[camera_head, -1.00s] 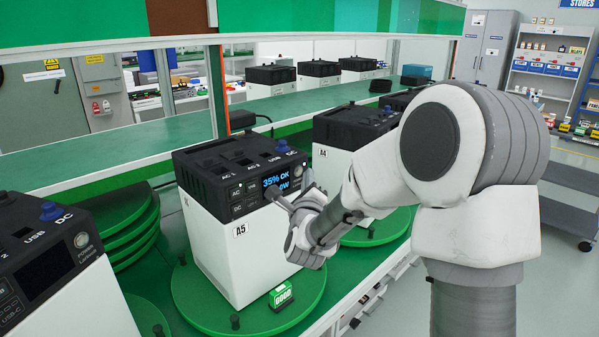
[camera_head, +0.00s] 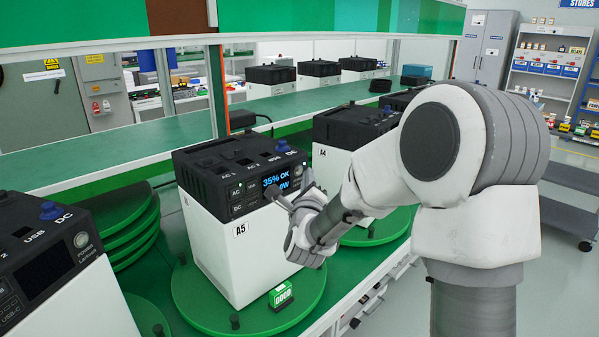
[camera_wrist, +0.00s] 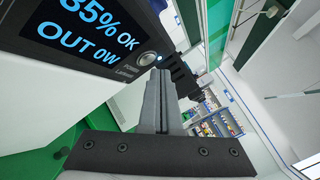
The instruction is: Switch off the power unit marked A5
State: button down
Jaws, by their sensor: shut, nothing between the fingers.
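The power unit marked A5 (camera_head: 238,258) is a white box with a black top, standing on a green turntable (camera_head: 190,300). Its screen (camera_head: 279,180) is lit blue and reads 35% OK; in the wrist view the screen (camera_wrist: 90,28) also shows OUT 0W. The round power button (camera_wrist: 147,59) is right of the screen, with a small bright spot at its edge. My gripper (camera_head: 306,183) is at the front right of the unit. In the wrist view its shut, empty fingers (camera_wrist: 164,76) reach close to the button; I cannot tell whether they touch it.
A green GOOD block (camera_head: 281,296) sits on the turntable in front of A5. Unit A4 (camera_head: 335,168) stands behind to the right, another unit (camera_head: 75,300) at the near left. A green shelf (camera_head: 110,165) runs behind.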

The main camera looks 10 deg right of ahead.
jog(key=shift+w+a+f, duration=0.1)
jog(key=shift+w+a+b, duration=0.15)
jog(key=shift+w+b, duration=0.1)
jog(key=shift+b, duration=0.2)
jog(key=shift+w+a+b, duration=0.2)
jog(key=shift+w+b, duration=0.05)
jog(key=shift+b, duration=0.1)
dwell(0.3)
jog(key=shift+s+d+b, duration=0.45)
jog(key=shift+s+b, duration=0.1)
jog(key=shift+s, duration=0.1)
jog(key=shift+s+d+b, duration=0.55)
jog(key=shift+s+d, duration=0.2)
jog(key=shift+s, duration=0.25)
jog(key=shift+s+d+b, duration=0.5)
jog(key=shift+s+d, duration=0.2)
jog(key=shift+s, duration=0.3)
